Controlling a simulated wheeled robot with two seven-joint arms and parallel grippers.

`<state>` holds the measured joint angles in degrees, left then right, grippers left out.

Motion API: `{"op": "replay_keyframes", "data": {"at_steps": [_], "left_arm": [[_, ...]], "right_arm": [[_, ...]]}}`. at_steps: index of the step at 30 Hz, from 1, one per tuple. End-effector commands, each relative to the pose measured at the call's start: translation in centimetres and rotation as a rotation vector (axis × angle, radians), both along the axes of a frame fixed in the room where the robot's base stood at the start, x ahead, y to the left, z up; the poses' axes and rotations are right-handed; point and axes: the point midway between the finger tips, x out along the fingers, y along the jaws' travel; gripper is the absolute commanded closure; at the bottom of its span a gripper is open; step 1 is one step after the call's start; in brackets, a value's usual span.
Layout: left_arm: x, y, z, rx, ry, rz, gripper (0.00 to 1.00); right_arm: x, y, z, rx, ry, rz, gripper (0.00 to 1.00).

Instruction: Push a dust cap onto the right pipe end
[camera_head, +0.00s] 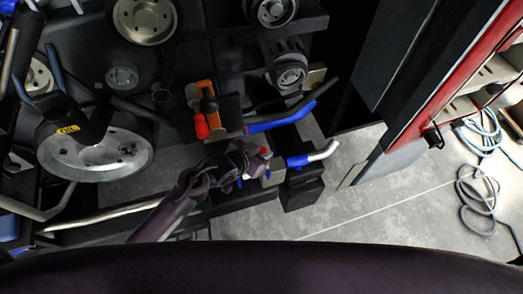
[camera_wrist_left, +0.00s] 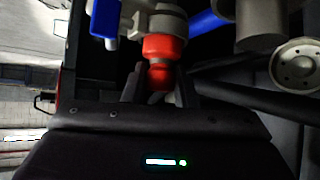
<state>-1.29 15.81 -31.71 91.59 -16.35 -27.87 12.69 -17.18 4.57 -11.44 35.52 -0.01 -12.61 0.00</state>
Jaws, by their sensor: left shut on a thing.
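My left gripper (camera_head: 262,163) comes in from the left in the head view, beside a dark block with pipes. It is shut on a red dust cap (camera_head: 264,151). In the left wrist view the red cap (camera_wrist_left: 163,47) sits between the fingertips, its narrow part gripped and its wide part facing away. A grey round pipe end (camera_wrist_left: 166,21) lies directly beyond the cap, in line with it. They look touching or nearly so; I cannot tell whether the cap is over the end. My right gripper is not in view.
An orange holder (camera_head: 194,93) with red and black pieces stands behind my gripper. Blue-sleeved pipes (camera_head: 283,121) and a pale bent pipe (camera_head: 325,152) are close on the right. Grey floor (camera_head: 350,190) is open at right.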

Motion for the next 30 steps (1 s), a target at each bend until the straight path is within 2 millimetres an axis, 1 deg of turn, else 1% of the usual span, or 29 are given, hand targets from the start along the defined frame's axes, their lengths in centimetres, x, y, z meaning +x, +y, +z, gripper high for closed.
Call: {"op": "replay_keyframes", "data": {"at_steps": [5, 18, 27, 28, 30], "left_arm": [[0.0, 0.0, -0.1, 0.000, 0.000, 0.000, 1.00], [0.0, 0.0, -1.2, 0.001, 0.001, 0.000, 1.00], [-0.1, 0.1, -1.5, 0.004, 0.005, -0.001, 1.00], [-0.1, 0.1, -1.5, 0.003, 0.005, 0.000, 0.70], [-0.1, 0.1, -1.5, 0.004, 0.005, -0.001, 0.61]], "right_arm": [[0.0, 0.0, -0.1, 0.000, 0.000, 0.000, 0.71], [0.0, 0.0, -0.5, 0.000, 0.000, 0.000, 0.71], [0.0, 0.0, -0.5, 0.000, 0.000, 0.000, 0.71], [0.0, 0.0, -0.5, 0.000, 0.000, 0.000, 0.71], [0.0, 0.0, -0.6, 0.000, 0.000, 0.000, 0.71]]}}
